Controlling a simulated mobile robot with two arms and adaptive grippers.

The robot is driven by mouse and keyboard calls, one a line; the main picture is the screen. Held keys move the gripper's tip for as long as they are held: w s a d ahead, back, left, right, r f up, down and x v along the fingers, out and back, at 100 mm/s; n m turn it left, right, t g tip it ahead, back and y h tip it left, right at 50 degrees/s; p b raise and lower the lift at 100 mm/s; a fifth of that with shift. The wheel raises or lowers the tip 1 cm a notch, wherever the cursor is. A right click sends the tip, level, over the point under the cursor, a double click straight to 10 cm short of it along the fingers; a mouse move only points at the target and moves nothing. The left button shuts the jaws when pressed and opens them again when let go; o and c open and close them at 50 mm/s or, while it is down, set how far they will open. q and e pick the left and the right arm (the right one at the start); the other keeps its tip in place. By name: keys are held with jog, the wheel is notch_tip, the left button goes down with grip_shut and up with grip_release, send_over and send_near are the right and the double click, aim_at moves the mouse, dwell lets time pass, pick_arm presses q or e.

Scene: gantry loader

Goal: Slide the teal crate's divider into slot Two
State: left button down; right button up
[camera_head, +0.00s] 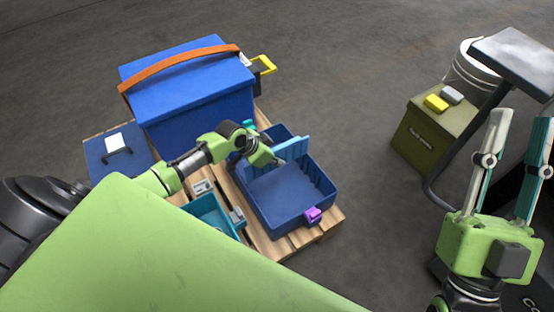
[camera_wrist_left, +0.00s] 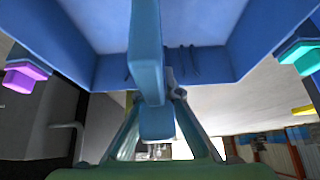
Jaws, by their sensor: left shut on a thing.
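A dark blue crate (camera_head: 268,222) stands on the pallet. It has a purple tab (camera_head: 313,214) at its front and a teal tab (camera_head: 248,125) at its far left, and ribbed slots on its inner walls. A light blue divider (camera_head: 294,147) sits across its far part; I cannot tell if it is seated in a slot. My left gripper (camera_head: 272,160) is shut on the divider, which also fills the middle of the left wrist view (camera_wrist_left: 147,50). A smaller teal crate (camera_head: 228,229) lies nearer, partly hidden by my arm. My right gripper (camera_head: 522,118) is open and empty.
A large blue box (camera_head: 190,95) with an orange strap stands behind on the pallet (camera_head: 325,228). An olive box (camera_head: 425,130), a white bucket (camera_head: 470,68) and a grey-topped stand (camera_head: 515,60) are at right. The floor between is clear.

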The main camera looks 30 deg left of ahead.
jog(key=shift+w+f, duration=0.15)
jog(key=shift+w, duration=0.05)
jog(key=shift+w+f+g+h, duration=0.3)
jog(key=shift+w+a+f, duration=0.1)
jog(key=shift+w+f, duration=0.05)
jog(key=shift+f, duration=0.1)
dwell(0.3)
jog(key=shift+r, duration=0.2)
